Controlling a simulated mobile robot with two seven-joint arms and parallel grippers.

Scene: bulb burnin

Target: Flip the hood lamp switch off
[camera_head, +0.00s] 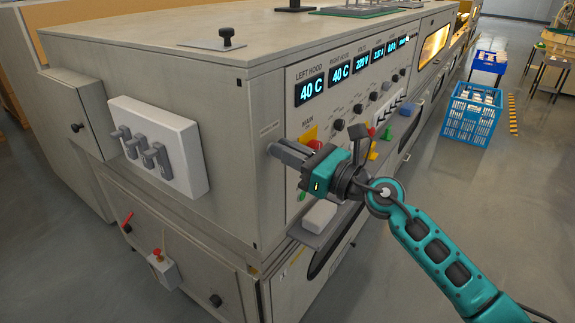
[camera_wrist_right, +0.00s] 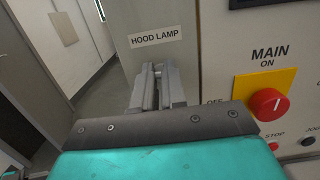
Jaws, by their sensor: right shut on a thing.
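The "HOOD LAMP" label (camera_wrist_right: 157,38) is on the beige corner panel of the machine, in the right wrist view. My right gripper (camera_wrist_right: 158,80) is directly below this label, its fingers close together against the panel. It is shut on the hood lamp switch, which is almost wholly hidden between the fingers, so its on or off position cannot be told. In the head view the right gripper (camera_head: 280,152) reaches in from the right to the panel's front corner. The hood window (camera_head: 434,45) glows warm far along the machine. My left gripper is not in view.
The red MAIN knob (camera_wrist_right: 269,104) on its yellow plate is close right of the gripper. A white box with several grey levers (camera_head: 190,130) is on the side wall. A small ledge (camera_head: 325,225) juts out below.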

